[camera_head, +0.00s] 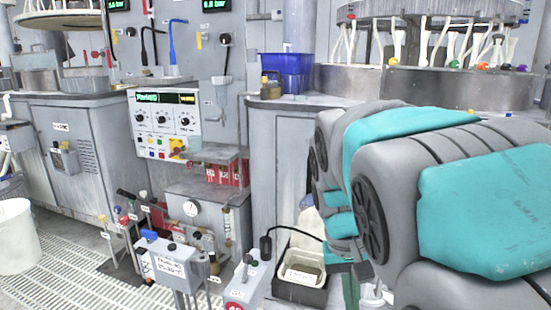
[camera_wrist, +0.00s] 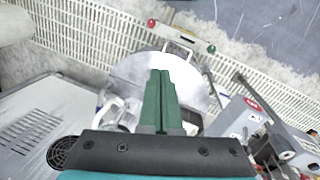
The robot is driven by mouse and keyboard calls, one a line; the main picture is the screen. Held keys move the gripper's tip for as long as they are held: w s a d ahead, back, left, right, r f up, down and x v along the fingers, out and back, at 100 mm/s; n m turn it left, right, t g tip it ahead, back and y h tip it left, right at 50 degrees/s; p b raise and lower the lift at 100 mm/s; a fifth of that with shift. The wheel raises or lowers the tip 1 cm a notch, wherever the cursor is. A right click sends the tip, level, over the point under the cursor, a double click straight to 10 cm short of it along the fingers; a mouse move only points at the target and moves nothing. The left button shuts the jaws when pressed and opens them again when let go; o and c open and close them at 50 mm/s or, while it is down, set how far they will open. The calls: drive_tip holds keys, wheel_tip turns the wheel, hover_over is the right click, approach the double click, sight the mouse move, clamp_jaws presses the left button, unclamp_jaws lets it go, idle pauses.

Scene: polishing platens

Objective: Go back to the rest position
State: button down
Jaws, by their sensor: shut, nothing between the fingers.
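My gripper (camera_wrist: 166,72) shows in the wrist view with its two green fingers together and nothing between them. It hangs above a round grey metal plate (camera_wrist: 135,71) near the floor. In the head view my grey and teal arm fills the right side and hides what lies behind it. The gripper's fingers are largely hidden there behind the arm.
A blue bin (camera_head: 286,73) stands on the grey cabinet at the back. A control panel (camera_head: 164,122) is left of centre. A white bucket (camera_head: 16,237) stands at the far left. A tray (camera_head: 301,273) sits low beside my arm. White floor grating (camera_head: 75,265) lies open at left.

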drive_tip(key=s+f, duration=0.3)
drive_tip(key=s, duration=0.3)
drive_tip(key=s+d+f+y, duration=0.1)
drive_tip(key=s+f, duration=0.2)
drive_tip(key=s, duration=0.3)
drive_tip(key=s+f+g+y, duration=0.1)
drive_tip(key=s+f, duration=0.3)
drive_tip(key=s, duration=0.3)
drive_tip(key=shift+d+n, duration=0.3)
drive_tip(key=shift+n, duration=0.1)
